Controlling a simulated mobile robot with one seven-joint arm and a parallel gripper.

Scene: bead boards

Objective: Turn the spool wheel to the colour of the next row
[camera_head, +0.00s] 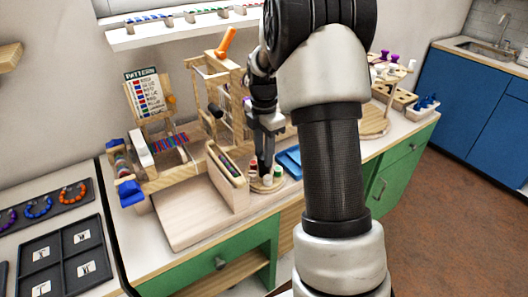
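The spool wheel (257,187) is a small round wooden disc on the counter, with a red spool (253,167), a white spool (267,181) and a green spool (278,171) showing. My gripper (266,170) points down over the wheel, among the spools. Its dark fingers look close together, but I cannot tell whether they are shut or touch a spool. They hide the back of the wheel. The pattern card (146,93) stands behind the loom with rows of colour marks and words too small to read. A wooden loom (185,158) holds a blue and red beaded strip (169,141).
A slotted wooden box (226,178) stands close left of the wheel, and a blue tray (289,162) lies close right. A wooden frame with an orange handle (226,42) rises behind. A bare board (189,213) lies at the front. My arm hides the right-middle counter.

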